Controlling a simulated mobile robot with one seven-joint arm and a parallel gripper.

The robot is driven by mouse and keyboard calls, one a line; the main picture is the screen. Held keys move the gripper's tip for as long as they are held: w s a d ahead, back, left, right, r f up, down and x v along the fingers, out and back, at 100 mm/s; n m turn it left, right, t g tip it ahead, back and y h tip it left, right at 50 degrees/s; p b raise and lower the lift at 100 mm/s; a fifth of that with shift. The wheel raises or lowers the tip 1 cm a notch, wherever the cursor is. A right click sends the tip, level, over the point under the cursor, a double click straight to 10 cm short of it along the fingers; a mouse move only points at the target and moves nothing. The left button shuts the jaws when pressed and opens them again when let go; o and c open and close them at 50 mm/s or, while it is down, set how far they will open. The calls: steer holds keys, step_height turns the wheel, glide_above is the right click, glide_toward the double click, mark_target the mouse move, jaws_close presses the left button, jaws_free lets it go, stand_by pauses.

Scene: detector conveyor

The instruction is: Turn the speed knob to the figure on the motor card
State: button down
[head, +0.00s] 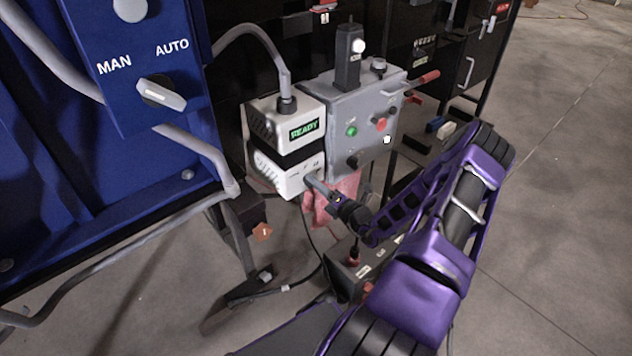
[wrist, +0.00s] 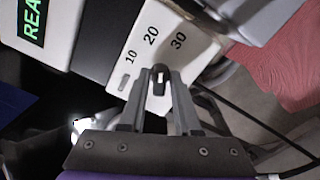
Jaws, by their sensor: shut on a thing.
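The speed knob (wrist: 159,87) is small and dark with a white pointer mark. It sits on a white panel (wrist: 204,62) printed 10, 20 and 30. My gripper (wrist: 158,80) is shut on the knob, one finger on each side. The mark points up in the wrist view, roughly towards 20; I cannot tell its exact setting. In the head view my gripper (head: 312,184) meets the lower white part of the drive box (head: 292,181) and hides the knob. The green READY display (head: 304,130) is above. I cannot make out a motor card with a readable figure.
A blue cabinet (head: 190,100) with a MAN/AUTO switch (head: 161,93) is at left. A pink cloth (head: 335,200) hangs behind my gripper. Open floor (head: 560,180) lies at right.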

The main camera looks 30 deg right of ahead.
steer(key=m+p, duration=0.1)
steer(key=m, duration=0.4)
steer(key=shift+f, duration=0.15)
stand_by(0.4)
steer(key=c, duration=0.8)
jaws_free()
steer(key=s+d, duration=0.2)
steer(key=s, duration=1.5)
steer(key=shift+s+d, duration=0.2)
